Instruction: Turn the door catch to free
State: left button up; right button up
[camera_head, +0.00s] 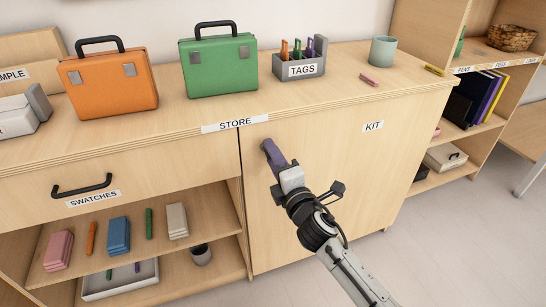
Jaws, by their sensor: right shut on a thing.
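The door catch (267,147) is a small dark grey-purple piece near the upper left edge of the KIT door (345,180). It appears to slant from upper left to lower right, but my gripper hides part of it. My right gripper (276,162) is shut on the catch, with my arm reaching in from the lower right. The KIT door is closed flush with the cabinet front. My left gripper is not in view.
The cabinet top (170,105) holds an orange case (108,85), a green case (218,67), a TAGS box (300,70) and a cup (382,51). A SWATCHES drawer (130,172) and open shelves lie left of the door. Floor (440,240) is clear at right.

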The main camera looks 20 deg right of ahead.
jog(key=shift+m, duration=0.8)
jog(key=o, duration=1.1)
jog(key=shift+c, duration=0.2)
jog(key=shift+s, duration=0.1)
jog(key=s, duration=1)
jog(key=shift+d+p, duration=0.2)
jog(key=shift+p, duration=0.2)
